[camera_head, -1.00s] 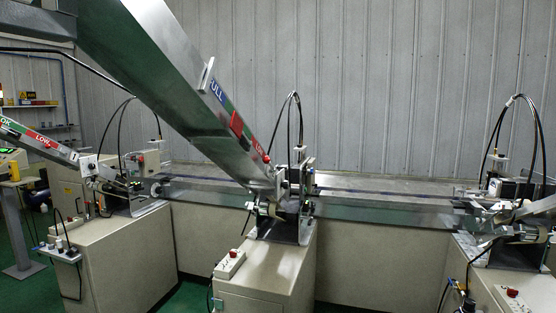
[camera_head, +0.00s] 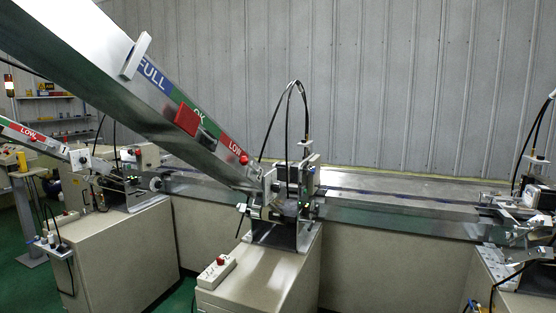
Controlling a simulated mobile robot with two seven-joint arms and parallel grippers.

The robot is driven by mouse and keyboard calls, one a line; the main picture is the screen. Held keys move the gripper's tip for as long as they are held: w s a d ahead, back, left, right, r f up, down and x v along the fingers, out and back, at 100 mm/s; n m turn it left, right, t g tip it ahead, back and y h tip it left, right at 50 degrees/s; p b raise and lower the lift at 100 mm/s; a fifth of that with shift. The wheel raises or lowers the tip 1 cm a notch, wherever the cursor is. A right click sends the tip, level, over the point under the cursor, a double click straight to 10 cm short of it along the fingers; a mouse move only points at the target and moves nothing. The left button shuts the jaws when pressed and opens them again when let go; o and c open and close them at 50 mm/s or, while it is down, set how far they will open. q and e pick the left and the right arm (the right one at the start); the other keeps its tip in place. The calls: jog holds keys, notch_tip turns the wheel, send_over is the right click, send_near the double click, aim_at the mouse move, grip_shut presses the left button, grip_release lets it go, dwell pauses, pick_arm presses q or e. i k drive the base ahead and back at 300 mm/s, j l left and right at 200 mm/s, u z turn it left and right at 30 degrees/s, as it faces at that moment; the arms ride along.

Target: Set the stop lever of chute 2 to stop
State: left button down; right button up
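A long metal chute (camera_head: 110,95) slopes down from the upper left to the middle machine (camera_head: 290,200). Its side carries FULL, OK and LOW labels in blue, green and red. A small red ball knob (camera_head: 243,159) sits near its lower end. A red block (camera_head: 187,119) and a white plate-like handle (camera_head: 136,56) sit higher on its side. Neither of my grippers is in view.
The middle cabinet (camera_head: 260,270) has a white switch box (camera_head: 216,271) with a red button. Another chute (camera_head: 40,140) and cabinet (camera_head: 120,245) stand left; a further machine (camera_head: 520,205) stands right. A long metal conveyor (camera_head: 400,205) runs behind. Green floor shows between the cabinets.

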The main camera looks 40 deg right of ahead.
aim_at(244, 160)
jog(key=l+z, duration=0.2)
jog(key=l, duration=0.25)
jog(key=i+l+z, duration=0.2)
jog(key=l, duration=0.25)
jog(key=l+z, duration=0.85)
jog(key=l, duration=0.15)
